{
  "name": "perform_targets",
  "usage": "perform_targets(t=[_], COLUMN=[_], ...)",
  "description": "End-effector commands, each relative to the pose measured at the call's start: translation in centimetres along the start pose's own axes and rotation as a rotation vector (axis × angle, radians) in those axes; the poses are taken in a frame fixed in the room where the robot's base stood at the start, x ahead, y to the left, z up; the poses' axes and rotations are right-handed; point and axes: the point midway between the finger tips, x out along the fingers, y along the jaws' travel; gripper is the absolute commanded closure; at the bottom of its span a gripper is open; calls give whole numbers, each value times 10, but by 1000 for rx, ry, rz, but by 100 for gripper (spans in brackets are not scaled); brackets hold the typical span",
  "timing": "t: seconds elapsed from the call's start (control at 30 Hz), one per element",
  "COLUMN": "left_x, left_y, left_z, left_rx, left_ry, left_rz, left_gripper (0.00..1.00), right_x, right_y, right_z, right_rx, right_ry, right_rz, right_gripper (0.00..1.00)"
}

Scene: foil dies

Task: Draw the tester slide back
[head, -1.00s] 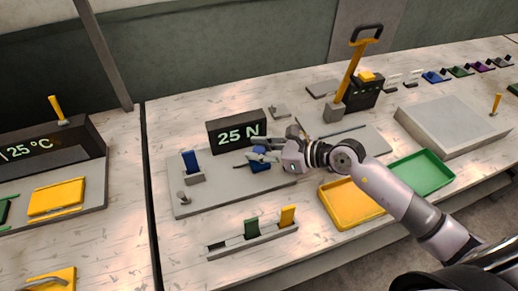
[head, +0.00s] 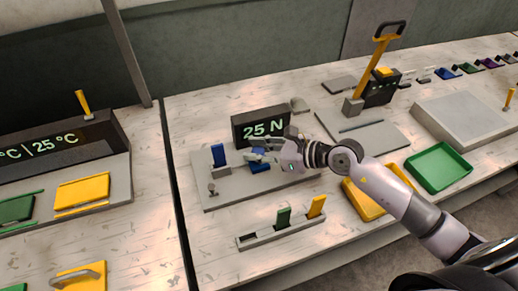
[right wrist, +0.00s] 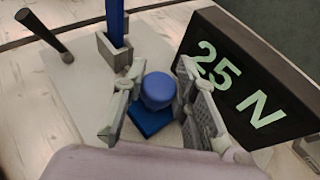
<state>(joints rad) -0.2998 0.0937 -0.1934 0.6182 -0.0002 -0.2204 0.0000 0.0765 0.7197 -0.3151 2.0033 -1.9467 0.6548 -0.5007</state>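The tester is a grey plate (head: 225,195) with a black display (head: 260,127) reading "25 N" behind it. A blue upright piece (head: 218,154) stands in a grey holder on the plate's left part. The blue tester slide (head: 258,165) is on the plate to its right, partly hidden by my right gripper (head: 252,151). My left gripper is not in view.
A rack (head: 282,230) with green and yellow pieces stands in front of the plate. A yellow tray (head: 366,203) and a green tray (head: 438,168) are at the right. A lever press (head: 370,75) stands behind. A small post (head: 212,189) is on the plate's left end.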

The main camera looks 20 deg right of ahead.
Motion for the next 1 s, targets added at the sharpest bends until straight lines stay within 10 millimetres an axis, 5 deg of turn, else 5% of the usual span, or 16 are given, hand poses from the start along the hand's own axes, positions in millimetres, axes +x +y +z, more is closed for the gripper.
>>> perform_targets(t=[0.17,0.3,0.67,1.0], left_x=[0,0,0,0], left_y=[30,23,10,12], left_z=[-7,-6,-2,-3], left_rx=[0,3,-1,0], left_ry=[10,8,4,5], left_rz=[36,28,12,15], left_gripper=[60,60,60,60], right_x=[0,0,-4,-66], right_y=[1,0,-2,-1], right_z=[-3,-3,-3,-5], right_rx=[4,2,0,-1], right_ry=[6,6,7,14], right_rz=[3,0,-4,-1], right_gripper=[63,54,54,54])
